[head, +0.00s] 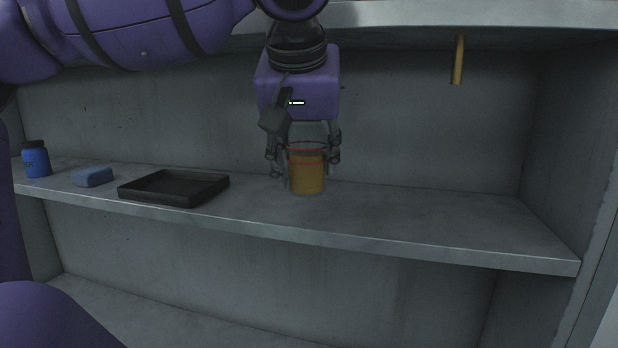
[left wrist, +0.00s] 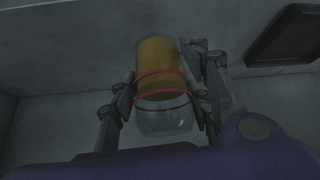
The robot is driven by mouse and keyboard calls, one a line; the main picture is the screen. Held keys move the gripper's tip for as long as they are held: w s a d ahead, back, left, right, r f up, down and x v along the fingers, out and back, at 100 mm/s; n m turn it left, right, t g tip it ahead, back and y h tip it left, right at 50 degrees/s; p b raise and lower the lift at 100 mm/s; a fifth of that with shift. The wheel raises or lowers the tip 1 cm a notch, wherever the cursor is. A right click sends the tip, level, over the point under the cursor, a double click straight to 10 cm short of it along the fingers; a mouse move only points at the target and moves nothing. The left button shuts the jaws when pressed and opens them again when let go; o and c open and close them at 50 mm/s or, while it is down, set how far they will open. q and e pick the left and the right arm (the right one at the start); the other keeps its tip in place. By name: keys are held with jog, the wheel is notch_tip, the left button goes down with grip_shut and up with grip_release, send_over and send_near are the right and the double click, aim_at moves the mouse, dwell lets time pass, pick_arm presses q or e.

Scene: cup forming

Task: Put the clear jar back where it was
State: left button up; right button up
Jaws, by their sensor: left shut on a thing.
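The clear jar (head: 307,172) stands upright at the shelf, right of the black tray, with orange contents and red rings near its top. Whether its base touches the shelf I cannot tell. My left gripper (head: 305,158) comes from above with a finger on each side of the jar and is shut on it. In the left wrist view the jar (left wrist: 160,85) sits between the two fingers (left wrist: 160,100). My right gripper is not in view.
A black tray (head: 140,197) lies on the shelf (head: 420,222) to the left. A blue sponge-like block (head: 92,177) and a blue jar (head: 36,160) are farther left. A yellow rod (head: 458,60) hangs under the upper shelf. The shelf's right side is bare.

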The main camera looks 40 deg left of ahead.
aim_at(307, 178)
pick_arm(q)
jog(key=shift+w+a, duration=0.2)
jog(key=shift+w, duration=0.05)
jog(key=shift+w+a+f, duration=0.2)
jog(key=shift+f, duration=0.65)
jog(key=shift+w+a+f, duration=0.15)
jog(key=shift+w+f, duration=0.05)
jog(key=shift+f, duration=0.65)
jog(key=shift+s+f, duration=0.1)
jog(key=o, duration=1.4)
jog(key=shift+f, duration=0.1)
